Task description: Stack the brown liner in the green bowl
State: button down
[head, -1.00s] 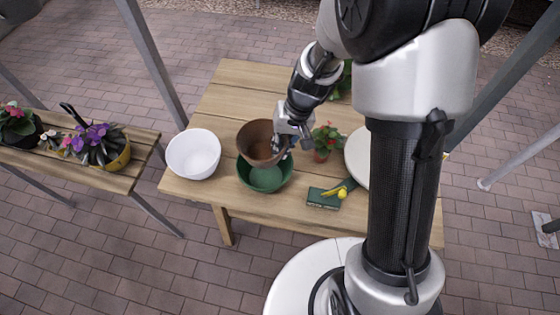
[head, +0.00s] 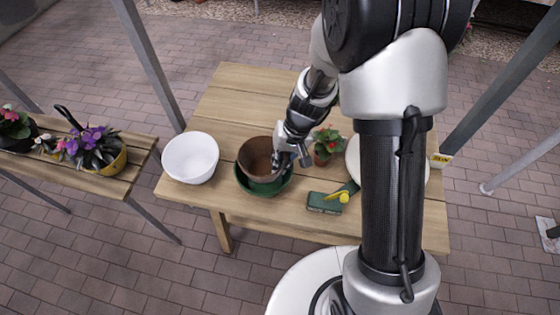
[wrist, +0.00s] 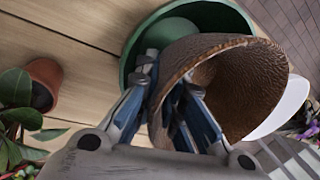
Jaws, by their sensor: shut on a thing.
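The brown liner (head: 256,153) is a rough brown pot-shaped shell, tilted, with its opening facing up. My gripper (head: 284,162) is shut on the liner's rim; in the wrist view one finger is outside the wall and one inside, and the liner (wrist: 247,82) fills the middle. The green bowl (head: 262,188) stands on the wooden table under the liner. The liner's lower part is over or inside the bowl's opening; I cannot tell whether it touches the bottom. In the wrist view the green bowl's rim (wrist: 131,45) shows behind the liner.
A white bowl (head: 191,158) stands just left of the green bowl on the table (head: 235,88). A side bench (head: 88,176) holds flower pots.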

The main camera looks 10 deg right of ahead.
jog(key=shift+f+b, duration=0.35)
jog(key=shift+f, duration=0.05)
jog(key=c, duration=1.7)
grip_release()
jog(key=shift+r, duration=0.15)
jog(key=p+v, duration=0.5)
jog(key=v, duration=0.9)
jog(key=s+d+r+t+h, duration=0.1)
jog(key=s+r, duration=0.3)
jog(key=r, duration=0.2)
jog(key=s+r+t, duration=0.1)
jog(key=s+r, duration=0.3)
jog(key=r, duration=0.3)
jog(key=s+d+r+t+h, duration=0.2)
jog(key=s+r, duration=0.3)
jog(key=s, duration=0.6)
jog(key=shift+d+n, duration=0.3)
jog(key=shift+d, duration=0.4)
